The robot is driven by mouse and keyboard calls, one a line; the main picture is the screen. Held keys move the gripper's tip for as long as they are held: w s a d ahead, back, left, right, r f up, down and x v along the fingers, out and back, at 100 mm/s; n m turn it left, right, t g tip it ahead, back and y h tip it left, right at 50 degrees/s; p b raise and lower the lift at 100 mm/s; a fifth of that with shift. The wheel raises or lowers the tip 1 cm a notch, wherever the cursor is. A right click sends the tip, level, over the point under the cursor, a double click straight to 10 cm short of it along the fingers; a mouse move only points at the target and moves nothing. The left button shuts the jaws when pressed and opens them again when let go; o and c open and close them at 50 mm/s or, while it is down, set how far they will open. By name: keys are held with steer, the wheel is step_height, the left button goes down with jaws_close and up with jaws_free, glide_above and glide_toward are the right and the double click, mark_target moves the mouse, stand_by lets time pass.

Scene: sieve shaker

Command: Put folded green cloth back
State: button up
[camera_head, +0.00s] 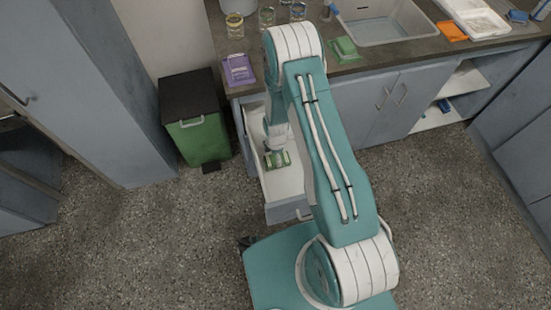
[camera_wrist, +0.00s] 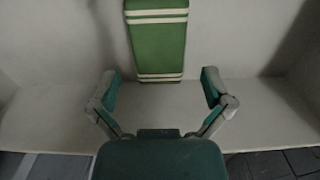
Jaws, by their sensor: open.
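A folded green cloth with white stripes (camera_wrist: 158,40) lies inside the open white drawer (camera_wrist: 60,110). In the head view the green cloth (camera_head: 284,160) shows on the drawer (camera_head: 283,190) floor below my gripper (camera_head: 277,155). In the wrist view my gripper (camera_wrist: 158,82) is open, its two fingers spread wider than the cloth. Nothing is between the fingers; the cloth lies beyond them. Part of the cloth is hidden by my gripper in the head view.
A green item (camera_head: 344,49) lies on the counter (camera_head: 385,62) by the sink (camera_head: 385,27). A purple item (camera_head: 238,70) and an orange cloth (camera_head: 452,31) are also there. A green bin (camera_head: 200,138) stands left of the drawer. The floor in front is clear.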

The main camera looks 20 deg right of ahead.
step_height(320, 180, up, 34)
steer(key=s+m+t, duration=0.2)
steer(key=m+t, duration=0.1)
steer(key=m, duration=0.5)
steer(key=s+r+m+t, duration=0.2)
steer(key=s+r+m, duration=0.8)
steer(key=s+r, duration=0.6)
steer(key=s, duration=0.3)
steer(key=shift+d+r+t, duration=0.25)
steer(key=shift+t, duration=0.05)
